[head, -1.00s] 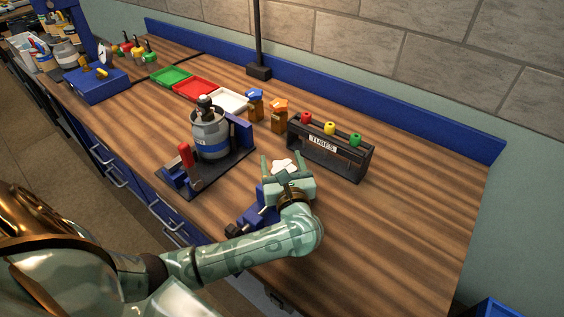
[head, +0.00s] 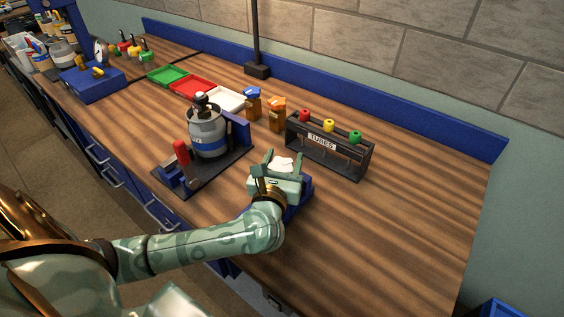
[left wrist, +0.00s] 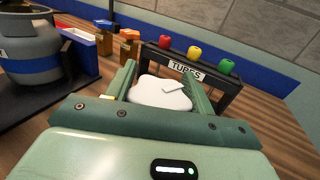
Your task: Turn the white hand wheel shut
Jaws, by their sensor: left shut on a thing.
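The white hand wheel (head: 283,164) shows between the fingers of my left gripper (head: 276,166) in the head view. In the left wrist view the lobed white wheel (left wrist: 160,93) fills the space between the two green fingers, with a finger against each side. My left gripper (left wrist: 165,95) is shut on it. The wheel sits over a blue base (head: 301,195), which is mostly hidden behind my gripper and forearm. My right gripper is not in view.
A grey canister (head: 206,130) stands on a dark plate with a red-handled clamp (head: 181,152) to the left. A black tube rack (head: 328,155) stands close behind right. Two amber bottles (head: 277,119) stand behind. The bench's right part is clear.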

